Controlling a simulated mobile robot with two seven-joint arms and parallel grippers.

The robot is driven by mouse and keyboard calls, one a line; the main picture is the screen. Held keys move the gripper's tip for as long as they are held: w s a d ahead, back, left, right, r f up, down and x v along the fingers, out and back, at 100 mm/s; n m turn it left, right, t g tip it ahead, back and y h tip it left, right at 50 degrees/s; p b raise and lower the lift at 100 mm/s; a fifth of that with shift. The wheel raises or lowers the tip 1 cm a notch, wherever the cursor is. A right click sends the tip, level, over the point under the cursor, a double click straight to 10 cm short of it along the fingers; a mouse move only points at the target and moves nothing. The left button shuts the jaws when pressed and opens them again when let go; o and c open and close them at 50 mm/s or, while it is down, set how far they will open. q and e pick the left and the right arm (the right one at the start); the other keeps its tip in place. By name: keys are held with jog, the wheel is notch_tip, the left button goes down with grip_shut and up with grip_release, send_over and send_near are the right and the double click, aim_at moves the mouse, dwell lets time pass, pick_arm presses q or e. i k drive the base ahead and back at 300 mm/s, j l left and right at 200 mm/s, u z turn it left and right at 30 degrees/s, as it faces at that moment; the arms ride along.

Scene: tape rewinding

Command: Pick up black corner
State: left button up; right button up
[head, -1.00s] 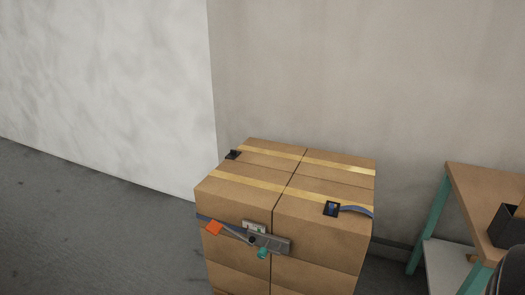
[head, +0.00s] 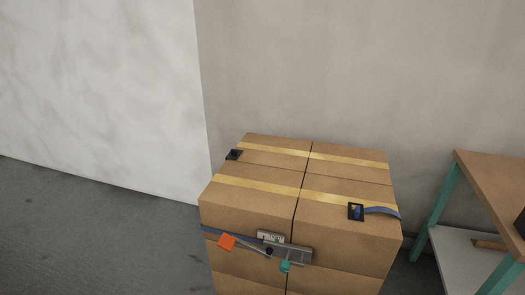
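Two black corners lie on the top of the stacked cardboard boxes (head: 345,234). One black corner (head: 234,155) sits at the far left edge of the top. The other black corner (head: 356,212) sits near the front right, with a blue strap (head: 382,211) running from it over the right edge. Neither of my grippers shows in the head view.
A metal ratchet (head: 287,252) with orange (head: 227,242) and teal (head: 286,267) parts hangs on the front of the boxes. A wooden table (head: 496,178) with teal legs stands at the right. Grey floor (head: 90,235) is clear at the left.

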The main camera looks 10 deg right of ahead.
aim_at(234, 154)
jog(key=i+j+z, duration=0.2)
jog(key=z, duration=0.2)
jog(key=i+j+z, duration=0.1)
jog(key=j+z, duration=0.3)
jog(key=i+j+z, duration=0.1)
jog(key=j+z, duration=0.75)
